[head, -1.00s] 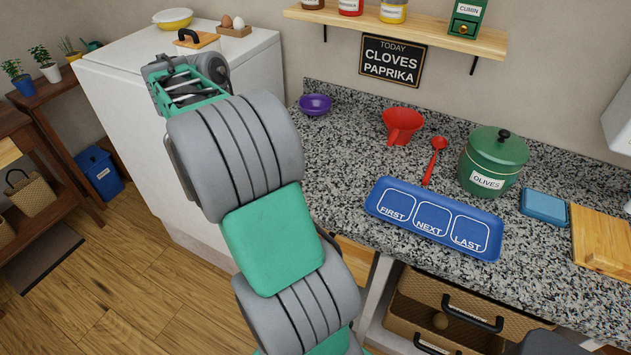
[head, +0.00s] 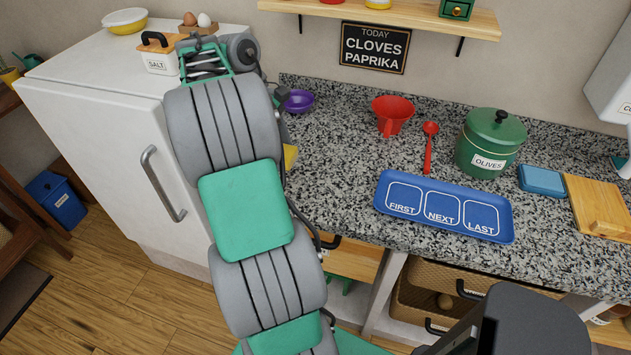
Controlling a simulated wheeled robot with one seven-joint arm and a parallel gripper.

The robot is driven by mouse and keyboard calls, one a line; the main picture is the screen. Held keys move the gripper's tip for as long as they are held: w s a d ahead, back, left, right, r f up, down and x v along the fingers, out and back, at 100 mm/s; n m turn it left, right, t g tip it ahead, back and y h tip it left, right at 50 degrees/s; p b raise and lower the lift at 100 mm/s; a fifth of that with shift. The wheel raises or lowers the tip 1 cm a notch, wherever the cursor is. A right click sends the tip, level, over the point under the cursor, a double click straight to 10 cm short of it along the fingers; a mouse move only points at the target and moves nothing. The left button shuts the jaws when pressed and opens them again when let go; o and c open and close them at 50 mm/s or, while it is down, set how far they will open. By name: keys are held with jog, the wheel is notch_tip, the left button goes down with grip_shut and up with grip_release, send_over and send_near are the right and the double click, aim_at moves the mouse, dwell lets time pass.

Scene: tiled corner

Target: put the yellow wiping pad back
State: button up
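A small yellow patch (head: 290,157) shows at the right edge of my arm, by the left end of the granite counter. It may be the yellow wiping pad, but most of it is hidden behind the arm. I cannot tell whether it lies on the counter or is held. My arm rises through the middle left of the head view, in front of the white cabinet and the counter's left end. My gripper's fingers cannot be made out.
The granite counter (head: 340,185) holds a purple bowl (head: 298,101), red funnel (head: 392,113), red spoon (head: 429,145), blue FIRST-NEXT-LAST tray (head: 398,226), green OLIVES pot (head: 492,140), blue box (head: 542,180) and wooden board (head: 595,205). A SALT box (head: 157,63) stands on the white cabinet (head: 85,105).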

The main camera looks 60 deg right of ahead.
jog(key=s+d+f+b, duration=0.2)
jog(key=s+d+f, duration=0.1)
jog(key=s, duration=0.1)
jog(key=b, duration=0.4)
send_over(325, 187)
jog(key=f, duration=0.6)
jog(key=shift+w+f, duration=0.25)
jog(key=shift+w, duration=0.1)
jog(key=shift+f+b, duration=0.45)
jog(key=shift+f, duration=0.45)
jog(key=shift+w+f, duration=0.15)
jog(key=shift+f, duration=0.1)
jog(key=shift+a+f, duration=0.1)
jog(key=shift+f, duration=0.05)
jog(key=o, duration=1.3)
